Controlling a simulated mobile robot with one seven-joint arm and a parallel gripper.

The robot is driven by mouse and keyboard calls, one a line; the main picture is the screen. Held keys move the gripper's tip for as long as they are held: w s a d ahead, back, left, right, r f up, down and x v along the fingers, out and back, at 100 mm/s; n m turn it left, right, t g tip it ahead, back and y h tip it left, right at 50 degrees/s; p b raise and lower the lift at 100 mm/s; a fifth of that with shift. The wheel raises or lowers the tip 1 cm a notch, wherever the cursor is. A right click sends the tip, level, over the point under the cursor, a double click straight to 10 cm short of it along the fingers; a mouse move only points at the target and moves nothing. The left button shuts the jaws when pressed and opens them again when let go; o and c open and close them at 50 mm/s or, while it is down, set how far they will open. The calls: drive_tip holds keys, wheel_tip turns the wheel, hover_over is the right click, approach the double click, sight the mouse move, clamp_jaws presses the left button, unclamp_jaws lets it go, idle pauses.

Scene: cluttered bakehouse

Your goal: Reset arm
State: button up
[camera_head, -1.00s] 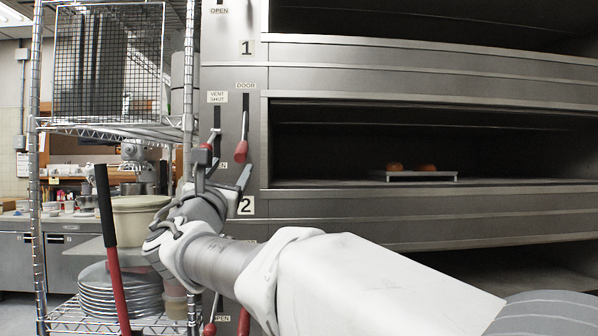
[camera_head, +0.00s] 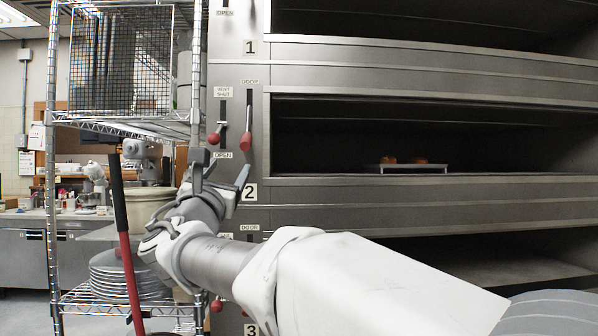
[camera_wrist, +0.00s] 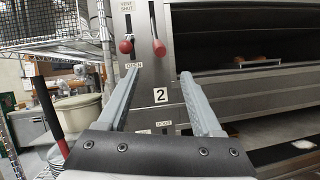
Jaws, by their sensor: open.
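My gripper (camera_head: 222,172) is open and empty, its two grey fingers apart. It points at the oven's control panel (camera_head: 236,60), just below the levers in the head view. In the wrist view my gripper (camera_wrist: 161,74) has a finger on each side of the panel. The red-knobbed vent lever (camera_head: 214,138) and the red-knobbed door lever (camera_head: 246,141) show above the fingers. They also show in the wrist view as the vent lever (camera_wrist: 126,46) and the door lever (camera_wrist: 158,47). I see no contact with either knob.
The open oven deck (camera_head: 330,130) holds a small tray (camera_head: 412,168) with two brown buns. A wire rack (camera_head: 52,200) with stacked plates (camera_head: 125,275) stands left of the arm. A red pole with a black grip (camera_head: 127,255) stands in front of the rack.

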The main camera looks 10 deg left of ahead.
drive_tip(key=shift+s+f, duration=0.2)
drive_tip(key=shift+s, duration=0.25)
